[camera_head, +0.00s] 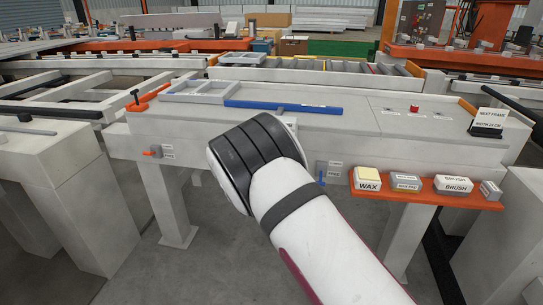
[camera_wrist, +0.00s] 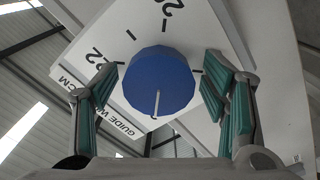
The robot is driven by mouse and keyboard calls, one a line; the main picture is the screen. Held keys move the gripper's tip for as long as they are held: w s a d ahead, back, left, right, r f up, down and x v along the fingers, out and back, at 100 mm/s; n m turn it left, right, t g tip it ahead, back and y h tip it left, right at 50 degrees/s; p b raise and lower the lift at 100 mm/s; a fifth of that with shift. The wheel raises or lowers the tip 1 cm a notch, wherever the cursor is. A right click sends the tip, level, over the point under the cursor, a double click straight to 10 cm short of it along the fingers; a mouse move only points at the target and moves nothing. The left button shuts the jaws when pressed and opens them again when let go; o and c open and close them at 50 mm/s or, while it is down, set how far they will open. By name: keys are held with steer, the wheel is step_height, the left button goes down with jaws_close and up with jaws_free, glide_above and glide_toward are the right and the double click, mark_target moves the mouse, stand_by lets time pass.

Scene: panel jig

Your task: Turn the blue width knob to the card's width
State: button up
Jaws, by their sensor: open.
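The blue width knob (camera_wrist: 160,78) fills the middle of the wrist view, on a white dial plate (camera_wrist: 215,30). Its white pointer line points down in the picture. My gripper (camera_wrist: 160,84) is open, with one teal-padded finger on each side of the knob; contact cannot be told. In the head view my arm hides the gripper and knob. The card (camera_head: 488,118) stands at the right, reading "NEXT FRAME" and a width, apparently 24 cm.
A blue guide bar (camera_head: 283,106) and a grey frame (camera_head: 198,91) lie on the white bench (camera_head: 350,123). An orange shelf (camera_head: 425,190) at the front holds a wax block (camera_head: 367,179) and brushes (camera_head: 454,184). A small blue lever (camera_head: 322,176) sits on the bench's front.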

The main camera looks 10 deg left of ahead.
steer(key=shift+s, duration=0.1)
steer(key=s, duration=1.2)
steer(key=shift+a, duration=0.2)
steer(key=shift+w, duration=0.1)
